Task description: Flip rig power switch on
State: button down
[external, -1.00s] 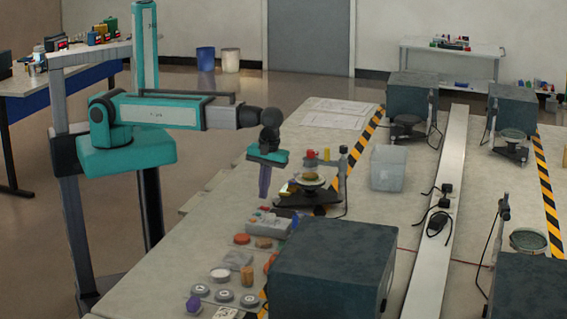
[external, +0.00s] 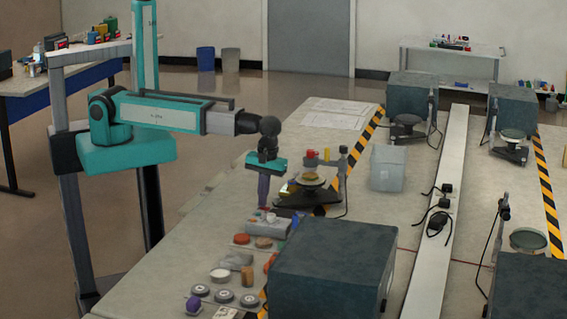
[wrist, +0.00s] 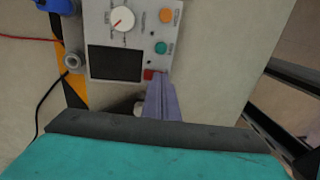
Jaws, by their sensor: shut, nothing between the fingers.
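The rig's control box (wrist: 140,40) is pale grey, with a white dial (wrist: 122,19), an orange button (wrist: 166,15), a green button (wrist: 160,48) and a dark screen (wrist: 115,63). A small red part (wrist: 149,74), which looks like the power switch, sits at its lower edge. My gripper (wrist: 158,78) is shut and empty, its purple fingertips right beside the red part. I cannot tell whether they touch, nor which way the switch is set. In the external view my gripper (external: 264,205) points down over the box (external: 268,227).
A black stand with a round plate (external: 308,187) is just right of my gripper. A large dark box (external: 330,262) stands nearer the camera. Several small discs and blocks (external: 225,292) lie on the bench in front. The bench's left edge is clear.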

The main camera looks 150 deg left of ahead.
jog(key=shift+s+d+f+t+y+b, duration=0.25)
jog(key=shift+f+t+y+b, duration=0.15)
jog(key=shift+b, duration=0.2)
jog(key=shift+w+a+r, duration=0.1)
jog(key=shift+w+a, duration=0.5)
jog(key=shift+r+p, duration=0.15)
jog(key=shift+p, duration=0.15)
jog(key=shift+w+a+r+p, duration=0.1)
jog(key=shift+w+r+p, duration=0.05)
jog(key=shift+r+p, duration=1.3)
jog(key=shift+r, duration=0.75)
notch_tip(320, 180, up, 10)
jog(key=b, duration=0.3)
jog(key=shift+f, duration=0.15)
